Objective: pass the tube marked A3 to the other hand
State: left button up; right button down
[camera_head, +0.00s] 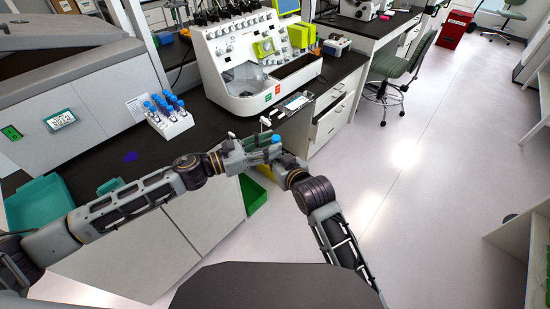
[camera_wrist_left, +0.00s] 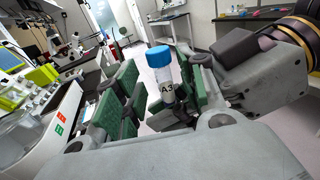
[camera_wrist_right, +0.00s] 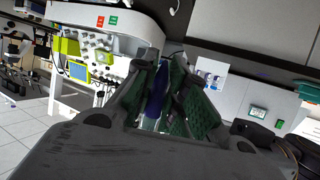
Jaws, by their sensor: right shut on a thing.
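The tube marked A3 (camera_wrist_left: 167,88) has a blue cap and stands roughly upright in the left wrist view, its label facing that camera. Its blue cap (camera_head: 276,139) shows in the head view where my two grippers meet. My right gripper (camera_wrist_right: 160,100) is shut on the tube, seen as a blue shape between its green pads. My left gripper (camera_wrist_left: 158,92) is open, its green-padded fingers to either side of the tube, with a visible gap on the left. The tube's lower end is hidden by the fingers.
A white rack (camera_head: 175,126) with several blue-capped tubes stands on the dark bench at the left. A white processor (camera_head: 235,55) stands behind my grippers. A teal tray (camera_head: 40,205) lies at the left. The floor (camera_head: 400,170) to the right is clear.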

pick_arm(q)
jog(key=v, duration=1.1)
dwell(1.1)
jog(key=shift+a, duration=0.15)
